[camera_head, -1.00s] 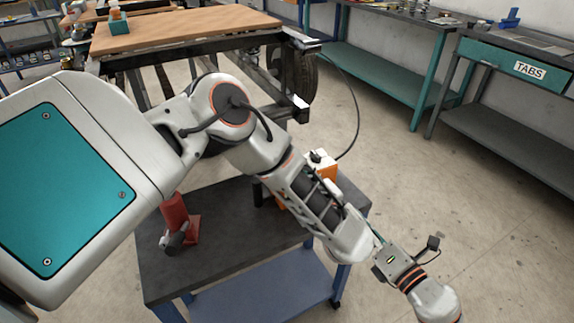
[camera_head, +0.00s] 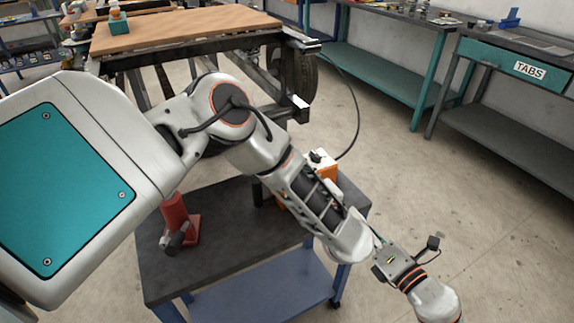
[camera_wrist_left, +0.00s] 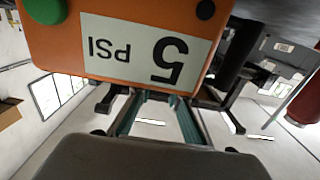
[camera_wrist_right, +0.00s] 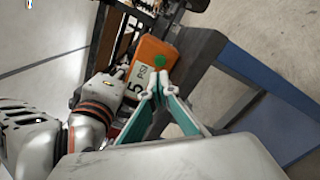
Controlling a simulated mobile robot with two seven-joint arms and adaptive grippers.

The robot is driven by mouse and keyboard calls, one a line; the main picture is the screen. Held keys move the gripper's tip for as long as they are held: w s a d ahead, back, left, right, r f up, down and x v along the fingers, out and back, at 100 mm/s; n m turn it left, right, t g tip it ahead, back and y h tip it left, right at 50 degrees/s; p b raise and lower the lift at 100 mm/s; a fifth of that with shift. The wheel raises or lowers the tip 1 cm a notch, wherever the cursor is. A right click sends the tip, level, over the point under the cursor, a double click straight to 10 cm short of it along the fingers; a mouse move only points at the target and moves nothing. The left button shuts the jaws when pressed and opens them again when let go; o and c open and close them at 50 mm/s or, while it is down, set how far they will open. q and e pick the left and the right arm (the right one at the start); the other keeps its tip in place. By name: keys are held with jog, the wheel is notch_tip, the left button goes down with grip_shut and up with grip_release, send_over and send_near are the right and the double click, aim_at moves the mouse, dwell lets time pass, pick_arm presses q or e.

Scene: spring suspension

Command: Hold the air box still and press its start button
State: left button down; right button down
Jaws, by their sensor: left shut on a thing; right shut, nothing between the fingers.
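A red tool (camera_head: 175,220) stands on the cart (camera_head: 225,255), left of my left arm. A black hose (camera_head: 355,110) runs from the box area up to the frame with a wheel (camera_head: 303,75). Benches line the right side; the floor between is clear.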

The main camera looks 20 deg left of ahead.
aim_at(328, 167)
dwell(0.7)
jog(key=a+r+n+g, duration=0.3)
jog(key=a+g, duration=0.2)
jog(key=g, duration=0.1)
jog(key=d+f+m+g+h, duration=0.2)
jog(key=d+m+h, duration=0.1)
jog(key=d+h, duration=0.1)
jog(key=shift+s+d+f+m+g, duration=0.15)
jog(key=shift+s+d+m+g, duration=0.2)
jog(key=shift+d, duration=0.55)
jog(key=shift+w, duration=0.15)
jog(key=shift+w+a, duration=1.5)
jog(key=shift+a, duration=0.15)
jog(key=shift+w+a, duration=1.45)
jog(key=shift+a, duration=0.2)
jog(key=shift+w+a, duration=0.25)
jog(key=shift+a, duration=0.05)
